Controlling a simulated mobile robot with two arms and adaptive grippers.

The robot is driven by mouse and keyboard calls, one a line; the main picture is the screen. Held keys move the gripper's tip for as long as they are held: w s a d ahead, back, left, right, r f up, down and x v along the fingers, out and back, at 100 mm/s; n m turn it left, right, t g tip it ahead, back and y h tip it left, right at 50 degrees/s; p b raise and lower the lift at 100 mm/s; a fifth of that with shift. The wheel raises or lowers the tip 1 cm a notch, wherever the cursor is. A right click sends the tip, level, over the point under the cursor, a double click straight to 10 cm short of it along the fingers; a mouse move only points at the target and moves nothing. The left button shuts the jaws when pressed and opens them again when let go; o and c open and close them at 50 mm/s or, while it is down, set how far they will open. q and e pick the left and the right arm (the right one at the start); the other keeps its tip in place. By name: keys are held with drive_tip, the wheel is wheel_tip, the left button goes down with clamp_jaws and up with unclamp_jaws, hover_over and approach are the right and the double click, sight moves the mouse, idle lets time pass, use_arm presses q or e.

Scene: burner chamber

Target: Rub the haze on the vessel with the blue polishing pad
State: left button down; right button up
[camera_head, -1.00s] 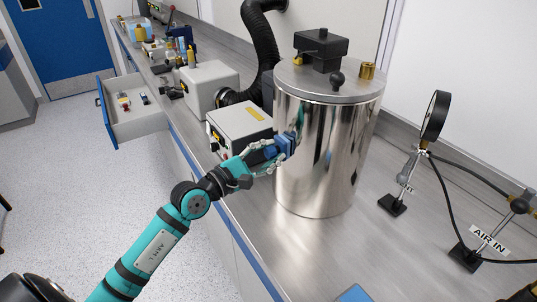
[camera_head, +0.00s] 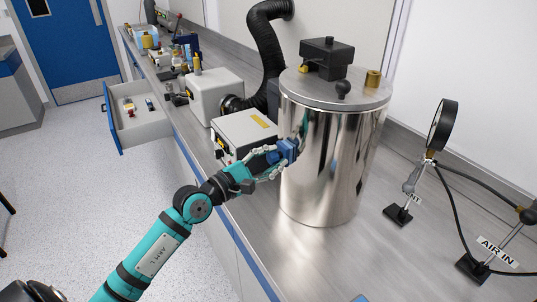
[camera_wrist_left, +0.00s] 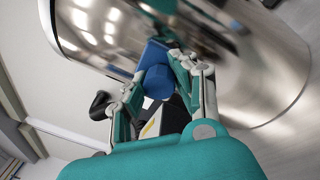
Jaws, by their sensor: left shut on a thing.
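The vessel (camera_head: 332,160) is a tall shiny steel cylinder standing upright on the bench; in the left wrist view its wall (camera_wrist_left: 250,85) fills the upper part. My left gripper (camera_head: 276,158) is shut on the blue polishing pad (camera_head: 288,150), which also shows between the fingers in the left wrist view (camera_wrist_left: 153,62). The pad is at the vessel's left side wall, touching it or very close. I cannot make out the haze clearly; the wall there shows mostly reflections. My right gripper is not in view.
White boxes (camera_head: 243,132) stand left of the vessel, with a black corrugated hose (camera_head: 268,50) behind. A round black disc on a stand (camera_head: 443,126) and an AIR IN fitting (camera_head: 497,252) are at the right. An open drawer (camera_head: 137,118) juts out at the left. The bench (camera_head: 285,240) in front is clear.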

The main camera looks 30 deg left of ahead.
use_arm(q)
drive_tip(key=shift+s+d+p, duration=0.35)
drive_tip(key=shift+d+p, duration=0.15)
drive_tip(key=shift+d, duration=0.15)
drive_tip(key=shift+w+a+b, duration=0.45)
drive_tip(key=shift+a+b, duration=0.25)
drive_tip(key=shift+a, duration=0.05)
drive_tip(key=shift+w+a+f+b, duration=0.1)
drive_tip(key=shift+w+a+b, duration=0.3)
drive_tip(key=shift+a+b, duration=0.15)
drive_tip(key=shift+s+d+r+p, duration=0.25)
drive_tip(key=shift+d+p, duration=0.15)
drive_tip(key=shift+p, duration=0.15)
drive_tip(key=shift+s+d+f+p, duration=0.15)
drive_tip(key=shift+s+d+p, duration=0.3)
drive_tip(key=shift+d+p, duration=0.2)
drive_tip(key=shift+w+a+f+b, duration=0.1)
drive_tip(key=shift+a+b, duration=0.1)
drive_tip(key=shift+b, duration=0.3)
drive_tip(key=shift+w+a, duration=0.15)
drive_tip(key=shift+a, duration=0.1)
drive_tip(key=shift+w+a+b, duration=0.3)
drive_tip(key=shift+a+b, duration=0.1)
drive_tip(key=shift+b, duration=0.2)
drive_tip(key=shift+w+a, duration=0.2)
drive_tip(key=shift+a, duration=0.05)
